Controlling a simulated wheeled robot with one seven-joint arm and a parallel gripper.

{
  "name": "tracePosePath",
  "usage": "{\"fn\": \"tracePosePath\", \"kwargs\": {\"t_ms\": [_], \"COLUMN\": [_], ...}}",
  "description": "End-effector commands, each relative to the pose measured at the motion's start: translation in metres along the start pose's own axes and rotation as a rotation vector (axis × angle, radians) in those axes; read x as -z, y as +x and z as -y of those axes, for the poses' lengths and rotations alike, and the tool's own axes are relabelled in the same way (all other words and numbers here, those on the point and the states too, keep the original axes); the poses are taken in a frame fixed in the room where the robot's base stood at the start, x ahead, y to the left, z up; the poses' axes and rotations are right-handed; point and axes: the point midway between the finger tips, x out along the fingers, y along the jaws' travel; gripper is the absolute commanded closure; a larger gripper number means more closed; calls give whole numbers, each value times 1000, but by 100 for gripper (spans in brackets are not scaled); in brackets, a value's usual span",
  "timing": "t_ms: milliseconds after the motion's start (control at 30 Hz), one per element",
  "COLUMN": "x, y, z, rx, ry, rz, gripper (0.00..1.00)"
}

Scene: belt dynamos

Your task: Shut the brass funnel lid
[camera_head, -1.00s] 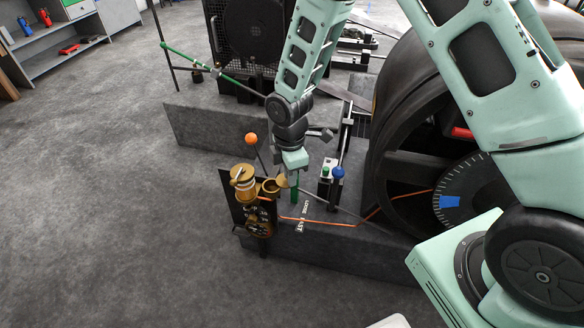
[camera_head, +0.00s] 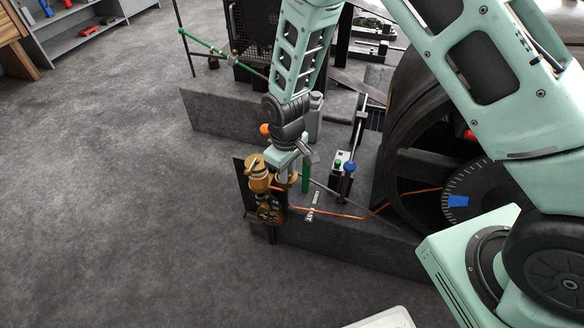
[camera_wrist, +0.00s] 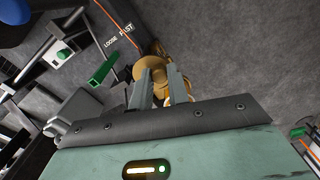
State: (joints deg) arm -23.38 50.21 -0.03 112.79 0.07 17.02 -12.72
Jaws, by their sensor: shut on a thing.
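The brass funnel (camera_head: 289,177) is on the dark panel's upper right, beside a taller brass cylinder. My gripper (camera_head: 283,163) is right above it and covers much of it. In the wrist view, a round brass disc, seemingly the funnel lid (camera_wrist: 149,66), lies at the fingertips. My gripper there (camera_wrist: 163,76) has its two grey fingers closed on brass at the lid. The lid's hinge and exact angle are hidden by the fingers.
The brass cylinder (camera_head: 259,177) stands close on the left, with brass fittings (camera_head: 270,210) below. An orange ball knob (camera_head: 265,129) is just behind my wrist. The floor at left is clear.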

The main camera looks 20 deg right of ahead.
Motion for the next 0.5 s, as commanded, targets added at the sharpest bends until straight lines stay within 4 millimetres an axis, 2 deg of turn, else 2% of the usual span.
{"fn": "tracePosePath", "kwargs": {"t_ms": [200, 500], "x": [8, 14], "y": [-2, -1], "z": [4, 6], "rx": [-1, 0], "ry": [160, 291], "rz": [-2, -3], "gripper": [100, 100]}}
